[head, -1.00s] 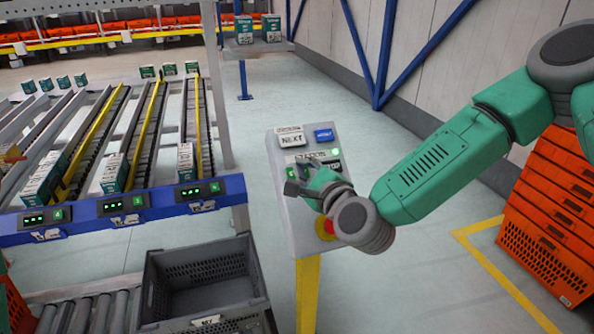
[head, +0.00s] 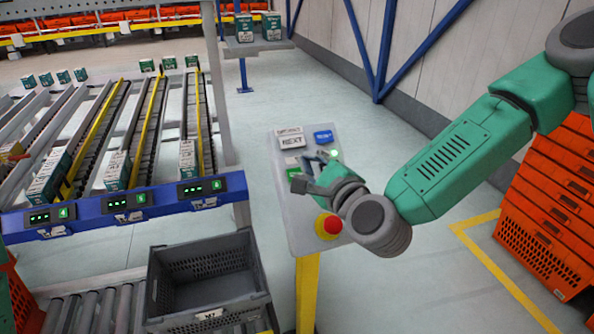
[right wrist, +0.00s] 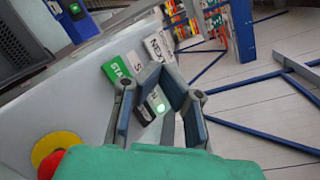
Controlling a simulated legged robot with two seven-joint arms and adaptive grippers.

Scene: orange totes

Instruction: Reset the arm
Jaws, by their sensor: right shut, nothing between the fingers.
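My right gripper (head: 308,170) comes in from the right on a green arm and is over the grey control panel (head: 297,222). It is shut and empty. The panel carries a white NEXT button (head: 291,142), a blue button (head: 323,136) and a red stop button (head: 328,226) on a yellow base. The gripper hides part of the lower row of buttons. In the right wrist view the gripper (right wrist: 160,82) is in front of the green START button (right wrist: 116,69) and a dark button with a lit green spot. I cannot tell whether it touches the panel. My left gripper is not in view.
A grey crate (head: 209,319) stands on rollers below the flow rack (head: 120,207) with boxes in its lanes. Orange totes (head: 540,240) are stacked at the right, by a yellow floor line. The floor behind the panel is clear.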

